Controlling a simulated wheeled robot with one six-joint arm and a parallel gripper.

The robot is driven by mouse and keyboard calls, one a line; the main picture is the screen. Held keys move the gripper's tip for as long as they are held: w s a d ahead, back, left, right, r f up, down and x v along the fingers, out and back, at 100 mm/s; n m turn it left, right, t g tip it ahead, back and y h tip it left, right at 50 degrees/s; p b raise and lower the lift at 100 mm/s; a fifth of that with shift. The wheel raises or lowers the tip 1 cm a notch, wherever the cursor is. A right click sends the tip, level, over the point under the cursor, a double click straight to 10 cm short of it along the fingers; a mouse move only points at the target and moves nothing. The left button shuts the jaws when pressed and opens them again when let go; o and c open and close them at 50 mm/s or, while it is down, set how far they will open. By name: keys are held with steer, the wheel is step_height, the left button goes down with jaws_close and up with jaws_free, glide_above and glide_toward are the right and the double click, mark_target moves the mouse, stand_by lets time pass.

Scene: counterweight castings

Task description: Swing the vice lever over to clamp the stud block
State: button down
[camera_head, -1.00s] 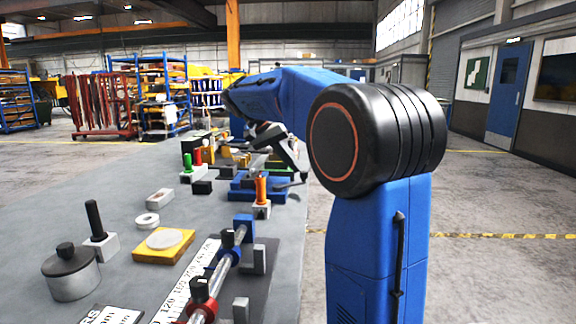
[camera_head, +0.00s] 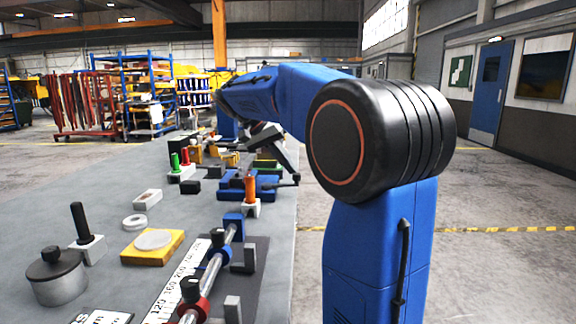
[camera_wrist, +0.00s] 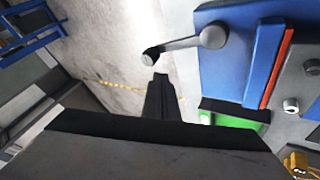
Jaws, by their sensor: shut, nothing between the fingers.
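The blue vice (camera_head: 232,192) stands near the right edge of the bench, and its body fills the upper right of the wrist view (camera_wrist: 238,60). Its grey lever (camera_wrist: 180,44) runs from a round hub on the vice to a dark end knob at the left. The lever also shows in the head view (camera_head: 283,185), pointing right. My gripper (camera_wrist: 159,82) is shut and empty, its tips close beside the knob; contact cannot be told. An orange-red strip borders the vice's blue body. I cannot make out the stud block for certain.
A green part (camera_wrist: 238,119) lies beside the vice. An orange cylinder on a light block (camera_head: 250,190) stands in front of the vice. A shaft with blue and red collars (camera_head: 215,268) lies nearer. Open floor (camera_head: 330,215) is right of the bench.

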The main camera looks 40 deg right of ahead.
steer(key=v, duration=1.7)
steer(key=shift+a, duration=0.15)
steer(key=shift+r, duration=0.15)
